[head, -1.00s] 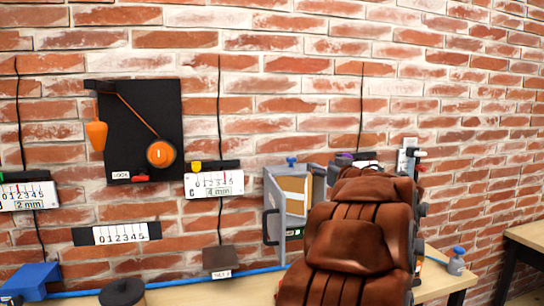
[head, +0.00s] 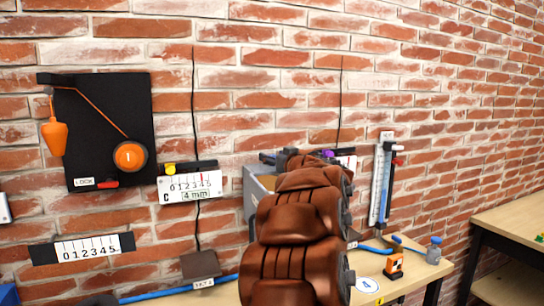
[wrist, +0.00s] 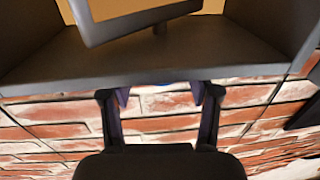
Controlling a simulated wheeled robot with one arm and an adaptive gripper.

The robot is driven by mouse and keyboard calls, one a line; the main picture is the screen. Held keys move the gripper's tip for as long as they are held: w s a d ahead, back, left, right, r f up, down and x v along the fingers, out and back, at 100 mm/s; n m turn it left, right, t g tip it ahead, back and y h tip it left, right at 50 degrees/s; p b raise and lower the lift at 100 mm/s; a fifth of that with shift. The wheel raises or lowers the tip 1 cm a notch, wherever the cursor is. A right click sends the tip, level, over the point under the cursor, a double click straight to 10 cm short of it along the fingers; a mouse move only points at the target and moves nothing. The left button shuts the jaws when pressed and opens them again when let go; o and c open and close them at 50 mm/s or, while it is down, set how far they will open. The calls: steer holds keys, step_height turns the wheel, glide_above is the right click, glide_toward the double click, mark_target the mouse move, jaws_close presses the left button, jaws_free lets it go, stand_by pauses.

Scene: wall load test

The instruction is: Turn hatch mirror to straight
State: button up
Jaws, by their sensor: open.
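My gripper (wrist: 160,95) is open in the wrist view, its two dark fingers apart with brick wall showing between them. Just beyond the fingertips is the edge of a grey box (wrist: 150,65). Inside it, a tilted panel with a grey frame (wrist: 135,25) stands on a short post; it may be the hatch mirror, but I cannot tell. Its top is cut off by the picture edge. I see no contact between the fingers and the panel.
A black board (head: 105,140) with an orange weight (head: 54,135) and an orange disc (head: 130,155) hangs at left. White scales (head: 190,187) are on the wall. A bench (head: 415,270) with an orange tool (head: 394,265) and a bottle (head: 434,250) lies right of my arm.

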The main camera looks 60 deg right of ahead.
steer(key=shift+w+d, duration=0.25)
steer(key=shift+w, duration=0.3)
steer(key=c, duration=1.2)
steer(key=shift+o, duration=0.2)
